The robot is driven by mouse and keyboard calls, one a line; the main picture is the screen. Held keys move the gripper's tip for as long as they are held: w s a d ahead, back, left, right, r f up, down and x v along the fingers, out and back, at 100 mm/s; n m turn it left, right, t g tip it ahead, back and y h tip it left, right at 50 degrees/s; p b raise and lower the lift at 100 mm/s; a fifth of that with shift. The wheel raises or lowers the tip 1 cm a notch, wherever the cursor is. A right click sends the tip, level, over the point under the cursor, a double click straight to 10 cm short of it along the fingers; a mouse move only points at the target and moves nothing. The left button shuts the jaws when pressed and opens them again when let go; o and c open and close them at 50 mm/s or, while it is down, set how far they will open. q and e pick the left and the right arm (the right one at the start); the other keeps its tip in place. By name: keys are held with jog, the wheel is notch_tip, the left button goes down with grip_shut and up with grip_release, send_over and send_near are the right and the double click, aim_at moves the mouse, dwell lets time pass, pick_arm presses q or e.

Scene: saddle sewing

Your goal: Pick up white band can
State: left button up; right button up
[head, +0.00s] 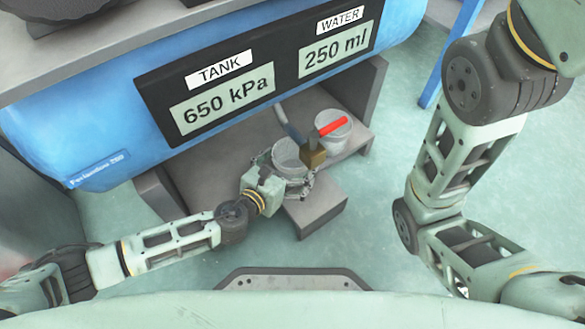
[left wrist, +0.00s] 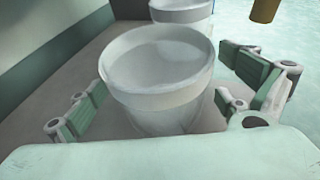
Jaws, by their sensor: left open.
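A pale grey-white can (head: 287,154) stands on the grey platform below the blue tank. It also fills the middle of the left wrist view (left wrist: 157,75), upright, with a lighter band around its rim. My left gripper (head: 285,168) is open, with its fingers on both sides of this can; it also shows in the left wrist view (left wrist: 165,110). I cannot tell whether the fingers touch it. A second white can (head: 334,128) stands just behind it, and its rim shows in the left wrist view (left wrist: 182,10). My right arm is at the right; its gripper is out of view.
A brass valve (head: 313,154) with a red handle (head: 332,127) and a grey pipe (head: 288,122) sits close above the cans. The blue tank (head: 100,130) with its display panel overhangs the platform (head: 220,158). A grey step (head: 318,212) stands in front, with open floor to its right.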

pick_arm(q)
jog(key=shift+w+d+f, duration=0.15)
jog(key=shift+w+d, duration=0.15)
jog(key=shift+w, duration=0.25)
jog(key=shift+c, duration=0.6)
jog(key=c, duration=1.1)
jog(key=shift+c, duration=0.5)
